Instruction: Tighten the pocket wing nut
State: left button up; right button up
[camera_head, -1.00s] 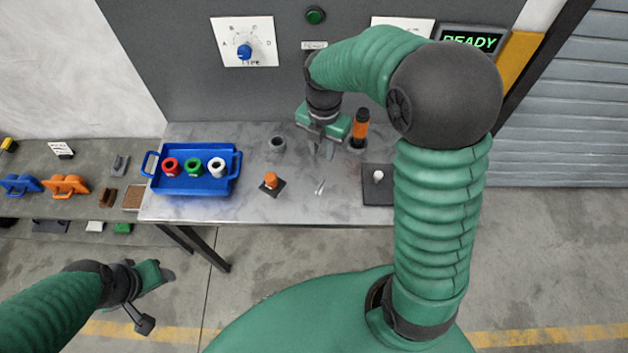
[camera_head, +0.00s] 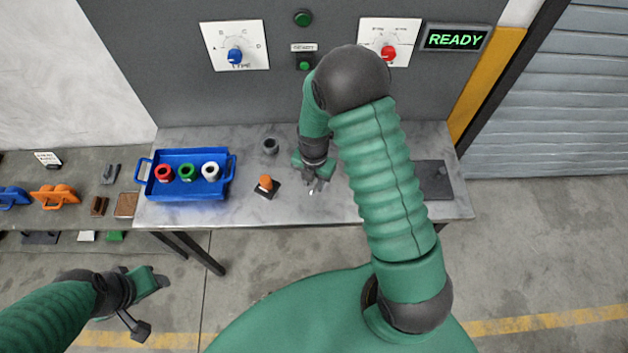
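I cannot make out for sure which part is the pocket wing nut. A small pale metal piece (camera_head: 311,191) lies on the grey bench (camera_head: 240,215), right at the fingertips of my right gripper (camera_head: 315,184). That gripper points down, and its fingers are too small to tell whether they grip the piece. An orange knob (camera_head: 265,182) stands on a small dark plate left of it. A larger dark plate (camera_head: 433,178) lies at the right, partly hidden by my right arm. My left gripper (camera_head: 158,281) hangs low at the left, away from the bench.
A blue tray (camera_head: 187,195) holds red, green and white collars. A grey ring-shaped part (camera_head: 270,146) stands behind the orange knob. The back panel carries a blue dial (camera_head: 235,55), a red dial (camera_head: 388,54) and a READY display (camera_head: 455,39). A side shelf (camera_head: 80,170) holds orange and blue parts.

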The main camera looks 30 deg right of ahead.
jog(key=shift+c, duration=0.3)
jog(key=shift+a+r, duration=0.1)
jog(key=shift+c, duration=2.5)
jog(key=shift+d, duration=0.3)
grip_shut()
jog(key=shift+a, duration=0.1)
